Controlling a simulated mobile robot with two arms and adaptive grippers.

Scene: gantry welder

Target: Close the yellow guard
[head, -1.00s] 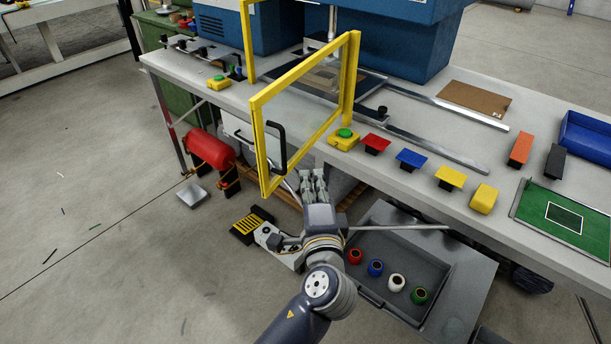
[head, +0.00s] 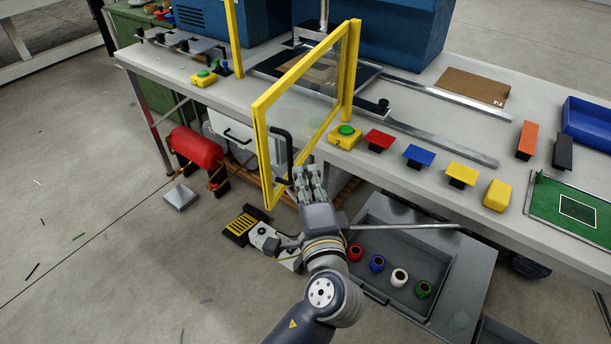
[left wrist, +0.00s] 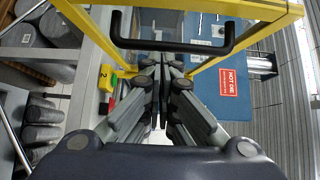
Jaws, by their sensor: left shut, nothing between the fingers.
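The yellow guard (head: 259,143) is a yellow frame with a clear panel. It stands swung out from the bench toward me, with its far side at a yellow post (head: 350,68). A black bar handle (head: 288,157) sits on its near end. My left gripper (head: 308,172) is shut and empty, just right of the handle, fingers pointing toward the bench. In the left wrist view, the handle (left wrist: 170,46) crosses just above the shut fingertips (left wrist: 160,64). I cannot tell whether they touch it. My right gripper is not in view.
The grey bench (head: 400,175) carries a green button on a yellow box (head: 345,136) and several coloured blocks near its front edge. A grey drawer (head: 440,255) with several coloured rings is open below, right of my arm. Open floor lies to the left.

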